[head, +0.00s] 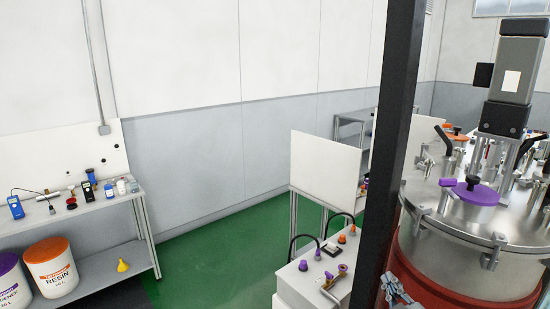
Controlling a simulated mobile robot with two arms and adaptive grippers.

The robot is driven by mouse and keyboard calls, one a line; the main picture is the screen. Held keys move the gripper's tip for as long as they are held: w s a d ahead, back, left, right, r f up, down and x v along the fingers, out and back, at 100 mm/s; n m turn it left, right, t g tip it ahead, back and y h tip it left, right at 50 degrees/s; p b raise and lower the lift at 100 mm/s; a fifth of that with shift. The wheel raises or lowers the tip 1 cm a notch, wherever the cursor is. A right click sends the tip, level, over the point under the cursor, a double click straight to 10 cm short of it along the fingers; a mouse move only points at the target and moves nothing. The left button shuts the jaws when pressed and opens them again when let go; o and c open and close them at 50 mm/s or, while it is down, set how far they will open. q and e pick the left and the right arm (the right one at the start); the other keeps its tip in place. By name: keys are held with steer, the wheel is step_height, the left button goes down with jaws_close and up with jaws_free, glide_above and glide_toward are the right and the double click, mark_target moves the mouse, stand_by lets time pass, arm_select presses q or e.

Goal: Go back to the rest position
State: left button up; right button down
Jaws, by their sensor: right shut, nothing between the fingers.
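My right gripper (398,289) shows small at the bottom edge, in front of the red lower part of a large steel vessel (465,260). It is shut with nothing between its fingers. Its lower part is cut off by the frame edge. My left gripper is not in view.
The vessel lid carries a purple cap (475,192) and a tall grey motor (520,65). A white box with knobs (318,277) stands left of it, before a white panel (325,168). A bench (95,205) at left holds small tools, with a resin bucket (52,268) below. Green floor (215,250) between is clear.

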steer(key=s+f+m+g, duration=0.4)
steer(key=s+f+g, duration=0.3)
steer(key=s+f, duration=0.7)
steer(key=s+a+f+m+g+y, duration=0.1)
steer(key=s+a+f+g, duration=0.2)
steer(key=s, duration=0.4)
steer(key=s+a+f+m+g, duration=0.1)
steer(key=s+f+g, duration=0.2)
steer(key=s+f, duration=0.35)
step_height(320, 180, down, 30)
steer(key=s+g+b, duration=0.2)
steer(key=s+b, duration=0.1)
steer(key=b, duration=0.3)
steer(key=s+d+f+b, duration=0.1)
steer(key=s+f+b, duration=0.1)
steer(key=s+f, duration=0.6)
steer(key=s+d+f+g+b, duration=0.1)
steer(key=s+d+f+b, duration=0.1)
steer(key=s+f, duration=0.6)
step_height(320, 180, down, 5)
steer(key=shift+s+f+n, duration=0.2)
steer(key=shift+s+n, duration=0.1)
steer(key=shift+s, duration=0.1)
